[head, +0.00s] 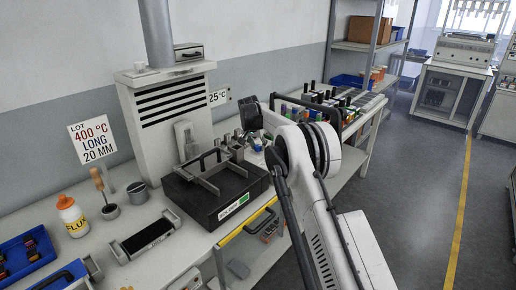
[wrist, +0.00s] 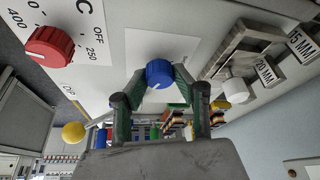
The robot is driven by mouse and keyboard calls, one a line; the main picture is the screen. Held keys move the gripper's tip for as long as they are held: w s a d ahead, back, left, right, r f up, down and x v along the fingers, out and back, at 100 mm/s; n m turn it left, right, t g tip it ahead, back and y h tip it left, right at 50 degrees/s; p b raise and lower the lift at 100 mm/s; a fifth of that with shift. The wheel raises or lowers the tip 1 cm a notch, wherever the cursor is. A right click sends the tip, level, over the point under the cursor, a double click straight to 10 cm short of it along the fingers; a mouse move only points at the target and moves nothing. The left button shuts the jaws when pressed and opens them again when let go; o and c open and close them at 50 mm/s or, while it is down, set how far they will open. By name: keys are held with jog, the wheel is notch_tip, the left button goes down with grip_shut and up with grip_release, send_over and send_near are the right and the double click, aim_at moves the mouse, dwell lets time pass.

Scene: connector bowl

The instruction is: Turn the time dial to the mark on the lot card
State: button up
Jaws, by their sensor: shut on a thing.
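The blue dial (wrist: 158,73) sits on a light panel in the wrist view, with a pale line on its face. My gripper (wrist: 160,85) has its two fingers on either side of it and is shut on it. Any marks around this dial are not readable. The lot card (head: 93,139) on the left in the head view reads LOT, 400 °C, LONG, 20 MM. In the head view my arm reaches toward the bench, and the fingers and dial cannot be made out.
A red dial (wrist: 50,47) with a temperature scale is left of the blue one. A white knob (wrist: 237,90) and a slotted metal part (wrist: 243,48) are to the right. A black device (head: 215,192) and a flux bottle (head: 72,215) stand on the bench.

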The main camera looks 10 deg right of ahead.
jog(key=shift+m+g, duration=0.3)
jog(key=shift+m, duration=0.3)
jog(key=o, duration=1.1)
jog(key=shift+o, duration=0.2)
jog(key=v, duration=1.2)
jog(key=shift+a, duration=0.15)
